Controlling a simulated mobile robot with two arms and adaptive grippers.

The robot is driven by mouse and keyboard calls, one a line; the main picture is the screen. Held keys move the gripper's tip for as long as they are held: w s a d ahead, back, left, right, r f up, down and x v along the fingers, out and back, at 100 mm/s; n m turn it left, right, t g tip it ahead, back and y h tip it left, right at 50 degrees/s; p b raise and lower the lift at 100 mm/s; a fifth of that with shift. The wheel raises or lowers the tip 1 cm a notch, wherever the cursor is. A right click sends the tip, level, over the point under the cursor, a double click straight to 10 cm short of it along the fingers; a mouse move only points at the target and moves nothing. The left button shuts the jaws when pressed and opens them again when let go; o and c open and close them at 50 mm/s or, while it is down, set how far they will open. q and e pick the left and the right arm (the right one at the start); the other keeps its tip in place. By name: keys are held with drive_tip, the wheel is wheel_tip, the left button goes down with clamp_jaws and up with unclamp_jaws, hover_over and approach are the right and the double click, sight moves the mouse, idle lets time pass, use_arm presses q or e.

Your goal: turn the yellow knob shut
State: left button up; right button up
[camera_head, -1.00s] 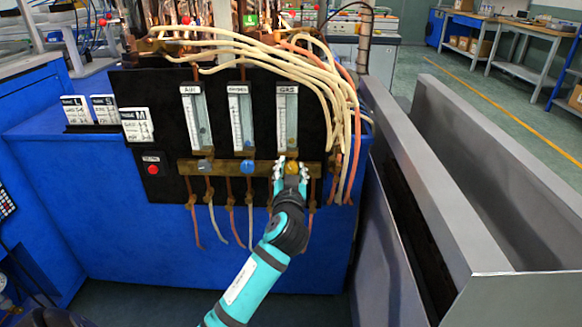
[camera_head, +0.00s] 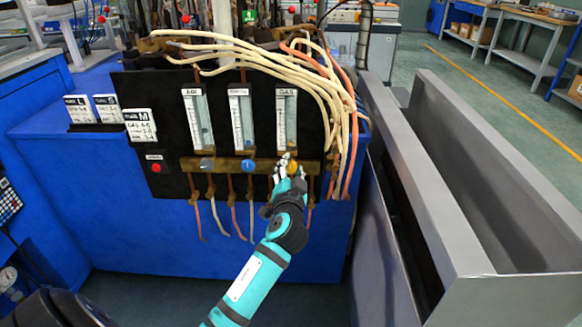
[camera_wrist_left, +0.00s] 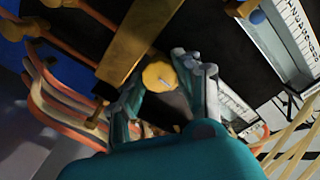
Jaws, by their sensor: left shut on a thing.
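The yellow knob (camera_head: 293,168) sits at the right part of the brass bar (camera_head: 228,166), below the gauge tube labelled GAS (camera_head: 286,118). My left gripper (camera_head: 286,165) is at the knob, coming from below, with its fingers shut on it. In the left wrist view, the round yellow face of the knob (camera_wrist_left: 159,76) shows between the two fingers of the left gripper (camera_wrist_left: 163,82). The fingers hide part of the knob's sides. My right gripper is not in view.
A blue knob (camera_head: 248,165) and a grey knob (camera_head: 207,164) sit left on the same bar. Cream and orange hoses (camera_head: 345,120) hang close on the right. A red button (camera_head: 156,168) is at the panel's left. A grey metal trough (camera_head: 450,190) stands to the right.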

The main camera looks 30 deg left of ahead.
use_arm(q)
drive_tip(key=o, duration=1.1)
drive_tip(key=shift+o, duration=0.2)
drive_tip(key=v, duration=1.2)
